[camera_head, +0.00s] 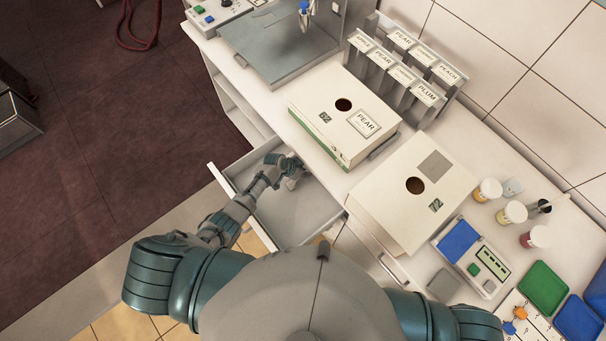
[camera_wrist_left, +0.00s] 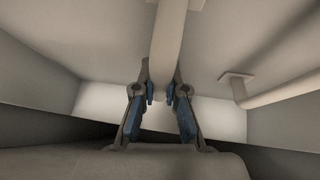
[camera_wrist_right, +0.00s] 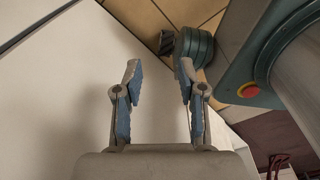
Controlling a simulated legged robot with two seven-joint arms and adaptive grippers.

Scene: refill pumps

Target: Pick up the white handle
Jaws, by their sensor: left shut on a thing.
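My left gripper (camera_head: 289,166) reaches into an open white drawer (camera_head: 305,222) on the left side of the counter. In the left wrist view my left gripper's two blue-padded fingers (camera_wrist_left: 169,95) close on the white handle (camera_wrist_left: 169,45), a pale round bar that runs up from between them. A second pale bar (camera_wrist_left: 285,93) on a square foot shows to the right there. In the head view the handle is mostly hidden by the gripper. My right gripper (camera_wrist_right: 158,85) shows in the right wrist view with fingers apart and nothing between them; the head view does not show it.
A white PEAR box (camera_head: 330,135) and another holed white box (camera_head: 385,205) stand on the counter just right of the drawer. A rack of labelled holders (camera_head: 395,75) is behind. Jars (camera_head: 512,212), a keypad device (camera_head: 470,255) and coloured trays (camera_head: 543,287) lie right.

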